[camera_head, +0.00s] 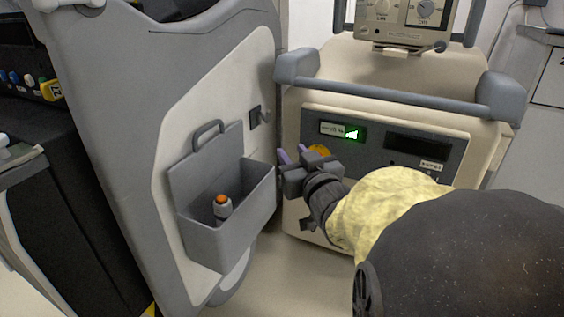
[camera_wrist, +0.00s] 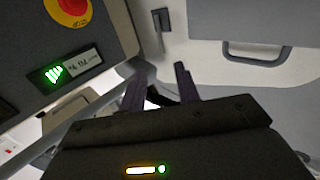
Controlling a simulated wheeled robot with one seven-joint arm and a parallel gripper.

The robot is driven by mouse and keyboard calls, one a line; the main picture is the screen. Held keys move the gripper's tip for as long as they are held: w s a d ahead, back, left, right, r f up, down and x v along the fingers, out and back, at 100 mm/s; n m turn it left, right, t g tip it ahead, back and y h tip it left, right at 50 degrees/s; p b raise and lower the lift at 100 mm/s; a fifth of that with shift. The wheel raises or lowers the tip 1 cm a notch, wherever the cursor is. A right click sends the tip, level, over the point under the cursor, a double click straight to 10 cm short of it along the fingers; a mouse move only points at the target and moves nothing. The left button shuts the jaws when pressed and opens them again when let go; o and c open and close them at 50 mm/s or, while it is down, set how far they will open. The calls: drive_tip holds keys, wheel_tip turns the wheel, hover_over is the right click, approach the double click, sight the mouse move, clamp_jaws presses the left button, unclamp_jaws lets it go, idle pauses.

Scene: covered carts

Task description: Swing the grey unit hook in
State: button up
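The grey unit hook (camera_head: 263,117) is a small grey piece on a dark plate on the pale side panel of the large grey unit (camera_head: 110,90). It sticks out toward the cream cart. The hook also shows in the wrist view (camera_wrist: 162,26), top centre, beyond my fingertips. My gripper (camera_head: 292,154) is below and right of the hook, between the grey unit and the cart front. Its two purple fingers are apart with nothing seen held between them, also in the wrist view (camera_wrist: 160,78). The fingers do not touch the hook.
The cream cart (camera_head: 310,225) stands close on the right, with a grey handle bar (camera_head: 400,94) and a yellow-and-red button (camera_wrist: 72,8) near my gripper. A grey open bin (camera_head: 225,228) with an orange-topped bottle (camera_head: 222,206) hangs below the hook. The gap between is narrow.

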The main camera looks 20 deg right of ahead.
drive_tip(key=shift+s, duration=0.25)
drive_tip(key=shift+r, duration=0.1)
drive_tip(key=c, duration=0.6)
drive_tip(key=shift+w+r+p, duration=0.15)
drive_tip(key=shift+p, duration=0.5)
clamp_jaws()
drive_tip(key=s+a+r+g+y+p, duration=0.1)
drive_tip(key=s+a+g+p, duration=0.9)
drive_tip(key=p, duration=1.6)
drive_tip(key=r+g, duration=0.1)
drive_tip(key=g, duration=0.4)
drive_tip(key=shift+s+a+n, duration=0.15)
drive_tip(key=shift+a+n, duration=0.25)
